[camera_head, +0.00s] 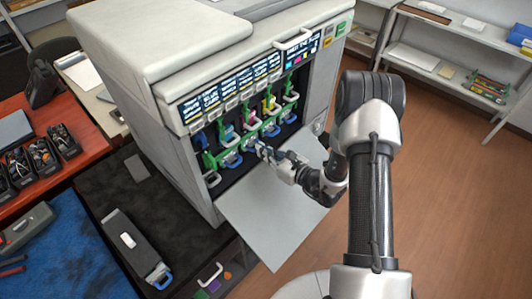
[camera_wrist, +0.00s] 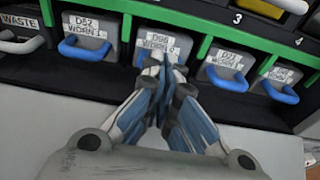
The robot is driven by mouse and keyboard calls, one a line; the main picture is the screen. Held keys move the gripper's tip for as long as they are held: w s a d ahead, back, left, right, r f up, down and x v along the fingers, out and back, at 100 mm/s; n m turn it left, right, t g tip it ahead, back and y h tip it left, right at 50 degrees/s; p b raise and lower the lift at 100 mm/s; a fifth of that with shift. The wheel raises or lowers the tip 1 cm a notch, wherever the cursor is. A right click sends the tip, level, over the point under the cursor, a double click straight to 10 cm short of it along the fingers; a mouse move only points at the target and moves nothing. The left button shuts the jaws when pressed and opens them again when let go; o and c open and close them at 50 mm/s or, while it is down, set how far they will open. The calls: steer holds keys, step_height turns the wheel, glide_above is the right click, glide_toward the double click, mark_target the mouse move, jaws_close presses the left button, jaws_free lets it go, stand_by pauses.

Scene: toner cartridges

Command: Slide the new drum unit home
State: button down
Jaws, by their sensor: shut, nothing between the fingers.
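The printer (camera_head: 215,60) stands with its front open, showing a lower row of drum units with blue handles and green parts above them. In the wrist view, my gripper (camera_wrist: 165,72) is shut and empty in front of a drum unit (camera_wrist: 163,42) whose partly hidden label seems to read D96 WORN. Its handle is mostly behind my fingers; I cannot tell whether they touch. My gripper also shows at the row in the head view (camera_head: 264,151). Neighbouring drum units (camera_wrist: 88,28) and (camera_wrist: 228,62) also carry WORN labels. A long dark unit (camera_head: 120,240) with a blue handle lies at lower left.
The lowered front door (camera_head: 270,215) lies under my wrist. A waste unit (camera_wrist: 20,30) with a white handle is left of the drums. Toner handles (camera_head: 270,103) stick out above the row. A red table (camera_head: 85,130) holds dark bins. Open floor is at right.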

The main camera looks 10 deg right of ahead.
steer(key=shift+d, duration=0.1)
steer(key=v, duration=0.3)
steer(key=f+v, duration=0.1)
steer(key=v, duration=0.5)
steer(key=shift+f, duration=0.1)
stand_by(0.4)
